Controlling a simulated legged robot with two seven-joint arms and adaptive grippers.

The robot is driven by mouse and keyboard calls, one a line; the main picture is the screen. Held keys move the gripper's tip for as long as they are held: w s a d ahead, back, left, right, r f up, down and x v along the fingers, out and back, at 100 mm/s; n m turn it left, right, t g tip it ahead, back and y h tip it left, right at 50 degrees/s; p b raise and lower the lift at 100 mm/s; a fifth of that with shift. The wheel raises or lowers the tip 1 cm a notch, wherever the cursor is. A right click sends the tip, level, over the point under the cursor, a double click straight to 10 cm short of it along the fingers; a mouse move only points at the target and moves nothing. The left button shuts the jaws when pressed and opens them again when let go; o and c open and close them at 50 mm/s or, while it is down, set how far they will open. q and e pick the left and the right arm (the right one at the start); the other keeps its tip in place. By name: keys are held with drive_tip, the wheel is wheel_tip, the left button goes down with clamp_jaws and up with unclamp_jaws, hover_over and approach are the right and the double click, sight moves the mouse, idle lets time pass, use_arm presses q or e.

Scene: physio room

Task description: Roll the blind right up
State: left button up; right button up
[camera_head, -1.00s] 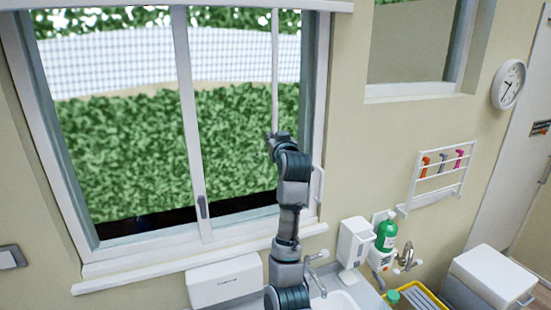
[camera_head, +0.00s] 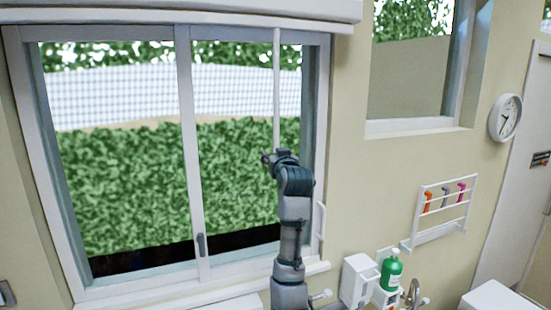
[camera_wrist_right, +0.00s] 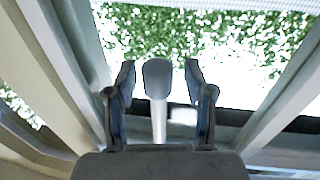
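The blind's white housing (camera_head: 200,10) runs along the top of the window in the head view. No blind fabric shows over the glass below it. A thin white wand (camera_head: 276,95) hangs from the housing in front of the right pane. My right gripper (camera_head: 270,158) is at the wand's lower part. In the right wrist view the wand's grey end (camera_wrist_right: 157,75) stands between the two fingers of my right gripper (camera_wrist_right: 160,95). The fingers are open, with a gap on each side of the wand. My left gripper is not in view.
The window frame (camera_head: 187,130) and its handle (camera_head: 201,245) are close to my right arm. A dispenser (camera_head: 358,280), a green bottle (camera_head: 391,273) and a tap (camera_head: 413,293) are low at right. A wall rack (camera_head: 443,210) and clock (camera_head: 505,118) are farther right.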

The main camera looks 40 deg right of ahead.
drive_tip(key=shift+w+d+f, duration=0.15)
drive_tip(key=shift+d, duration=0.05)
drive_tip(key=shift+s, duration=0.2)
drive_tip(key=v, duration=1.1)
drive_tip(key=shift+s+a, duration=0.15)
drive_tip(key=shift+a, duration=0.05)
drive_tip(key=shift+d+f, duration=0.1)
drive_tip(key=shift+f, duration=0.1)
